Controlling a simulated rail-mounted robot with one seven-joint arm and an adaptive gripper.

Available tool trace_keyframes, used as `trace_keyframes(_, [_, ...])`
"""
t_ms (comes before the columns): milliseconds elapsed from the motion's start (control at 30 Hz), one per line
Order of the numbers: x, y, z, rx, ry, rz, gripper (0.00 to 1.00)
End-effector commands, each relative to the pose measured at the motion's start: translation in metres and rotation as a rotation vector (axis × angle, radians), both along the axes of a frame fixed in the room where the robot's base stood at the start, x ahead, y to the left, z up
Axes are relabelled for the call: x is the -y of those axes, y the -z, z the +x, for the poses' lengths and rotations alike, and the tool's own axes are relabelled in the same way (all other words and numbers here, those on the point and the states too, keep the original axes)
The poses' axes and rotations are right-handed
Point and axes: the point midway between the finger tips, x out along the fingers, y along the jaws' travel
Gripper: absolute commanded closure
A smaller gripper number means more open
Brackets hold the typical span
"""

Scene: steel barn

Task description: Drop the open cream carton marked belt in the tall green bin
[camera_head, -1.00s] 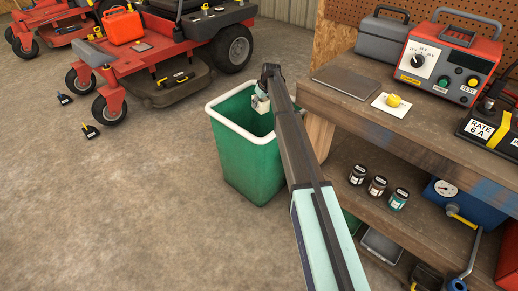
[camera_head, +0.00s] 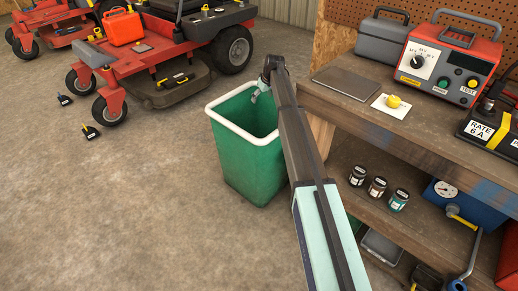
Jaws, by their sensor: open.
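The tall green bin (camera_head: 250,160) with a white rim stands on the floor left of the workbench. My arm reaches over its right side, and my gripper (camera_head: 255,97) hangs at the bin's mouth near the back right rim. The gripper is open, and nothing shows between its fingers. I see no cream carton now. The visible upper inside of the bin is dark green; its bottom is hidden by the front wall and my arm.
The wooden workbench (camera_head: 400,133) at right carries a red tester (camera_head: 450,62), a grey toolbox (camera_head: 383,40) and a yellow-button plate (camera_head: 392,104). Several small jars (camera_head: 377,187) stand on its lower shelf. A red mower (camera_head: 165,55) is behind left.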

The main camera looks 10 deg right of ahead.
Motion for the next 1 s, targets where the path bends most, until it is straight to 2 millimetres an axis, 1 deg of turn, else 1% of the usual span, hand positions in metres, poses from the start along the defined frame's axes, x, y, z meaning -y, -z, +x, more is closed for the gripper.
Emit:
trace_keyframes(33, [0.002,-0.010,-0.005,0.002,0.000,0.000,0.18])
trace_keyframes(100, [0.004,-0.023,-0.009,0.002,0.000,0.000,0.18])
trace_keyframes(200, [0.007,-0.038,-0.015,0.001,0.000,0.000,0.18])
trace_keyframes(300, [0.010,-0.050,-0.019,0.001,0.000,0.000,0.18])
trace_keyframes(400, [0.011,-0.058,-0.022,0.000,0.000,0.000,0.18])
trace_keyframes(600, [0.012,-0.063,-0.024,0.000,0.001,0.000,0.18])
trace_keyframes(933, [0.012,-0.063,-0.024,0.000,0.000,0.000,0.18])
trace_keyframes(1000, [0.010,-0.062,-0.027,-0.005,-0.001,0.003,0.18])
